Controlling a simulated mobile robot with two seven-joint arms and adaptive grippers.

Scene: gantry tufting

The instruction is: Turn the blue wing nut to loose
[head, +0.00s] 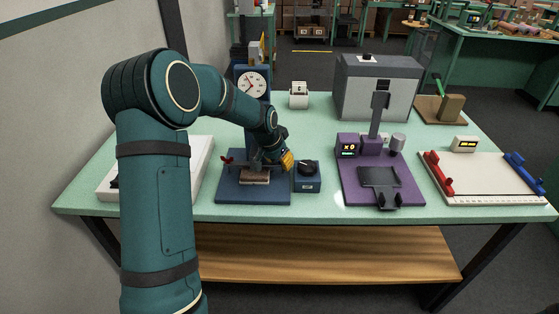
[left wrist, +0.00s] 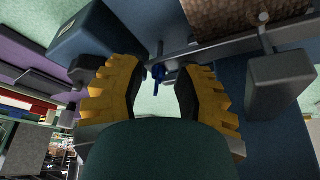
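The blue wing nut (left wrist: 158,73) shows in the left wrist view, on a grey bar beyond my fingertips and roughly between them. My left gripper (left wrist: 157,85) is open, with its two yellow ridged fingers apart and a clear gap around the wing nut; I see no contact. In the head view my left gripper (head: 286,160) is low over the right side of the dark blue fixture (head: 228,191), and the wing nut is hidden there behind the gripper. A brown bristled block (head: 254,179) sits on the fixture. My right gripper is not in view.
A blue box with a black knob (head: 306,184) stands close right of my gripper. A dial gauge (head: 251,84) rises behind the fixture. A purple station (head: 350,192) and a white board with red and blue clamps (head: 480,190) stand further right on the green table.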

